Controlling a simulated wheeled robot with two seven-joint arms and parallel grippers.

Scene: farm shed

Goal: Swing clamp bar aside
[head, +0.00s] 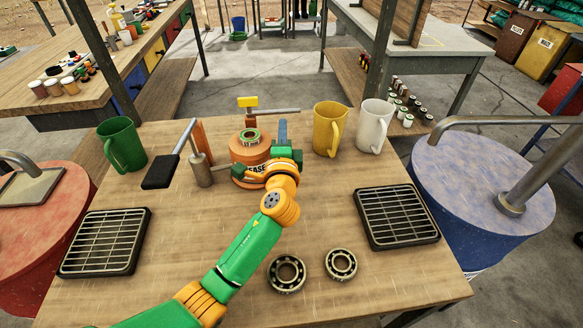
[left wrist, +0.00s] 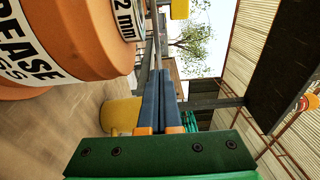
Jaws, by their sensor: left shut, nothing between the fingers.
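The likely clamp bar is a grey metal bar (head: 275,110) with a yellow block (head: 248,102) at its left end, behind the orange grease pot (head: 244,172). The yellow block also shows at the top of the left wrist view (left wrist: 180,9). My right gripper is not in view.
Yellow (head: 327,130) and white (head: 373,127) mugs stand right. Two grates (head: 103,243) (head: 397,217) and two bearings (head: 286,273) (head: 341,264) lie nearer.

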